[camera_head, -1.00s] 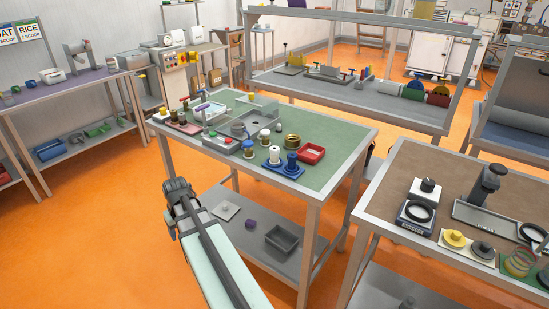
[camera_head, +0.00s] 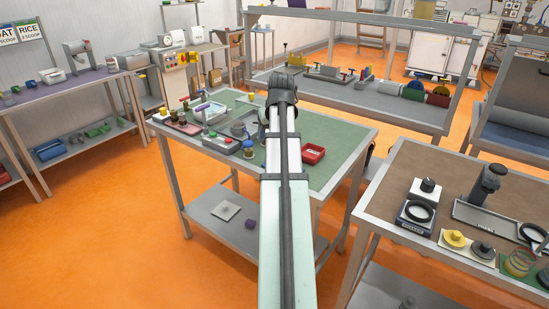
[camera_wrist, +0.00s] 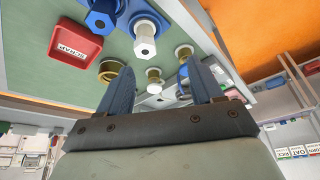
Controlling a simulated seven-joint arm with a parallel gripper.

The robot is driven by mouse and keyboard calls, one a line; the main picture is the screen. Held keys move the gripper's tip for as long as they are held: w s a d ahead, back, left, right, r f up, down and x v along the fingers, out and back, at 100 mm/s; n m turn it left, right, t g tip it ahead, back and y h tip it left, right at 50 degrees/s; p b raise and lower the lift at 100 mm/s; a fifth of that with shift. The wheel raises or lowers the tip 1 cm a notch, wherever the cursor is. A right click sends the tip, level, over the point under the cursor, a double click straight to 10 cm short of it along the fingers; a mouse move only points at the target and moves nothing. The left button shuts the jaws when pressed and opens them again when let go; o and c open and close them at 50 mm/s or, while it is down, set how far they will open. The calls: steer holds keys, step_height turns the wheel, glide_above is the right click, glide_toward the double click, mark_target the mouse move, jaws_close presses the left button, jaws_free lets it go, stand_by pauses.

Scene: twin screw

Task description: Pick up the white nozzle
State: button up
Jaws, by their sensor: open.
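The white nozzle (camera_wrist: 145,38) stands in a blue holder in the wrist view, at the top centre, with a hexagonal tip facing the camera. A blue nozzle (camera_wrist: 98,20) stands beside it to the left. My gripper (camera_wrist: 160,66) is open, with its two dark blue fingers spread apart and nothing held between them. The white nozzle lies beyond the fingertips and apart from them. In the head view my arm covers the nozzles and my gripper.
The green-topped bench (camera_head: 335,133) carries a red scrap box (camera_head: 313,154). In the wrist view a brass ring (camera_wrist: 110,70) and white-topped fittings (camera_wrist: 153,73) stand near the fingers. A brown-topped bench (camera_head: 400,190) is at the right.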

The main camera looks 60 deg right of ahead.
steer(key=d+f, duration=0.1)
steer(key=f, duration=0.1)
steer(key=d+f, duration=0.1)
steer(key=f, duration=0.1)
steer(key=w+d+f, duration=0.1)
steer(key=f, duration=0.1)
steer(key=shift+d+f, duration=0.1)
steer(key=shift+d, duration=0.05)
steer(key=shift+d+x, duration=0.2)
steer(key=shift+x, duration=2.45)
steer(key=shift+c, duration=0.5)
steer(key=c, duration=1)
steer(key=shift+o, duration=0.2)
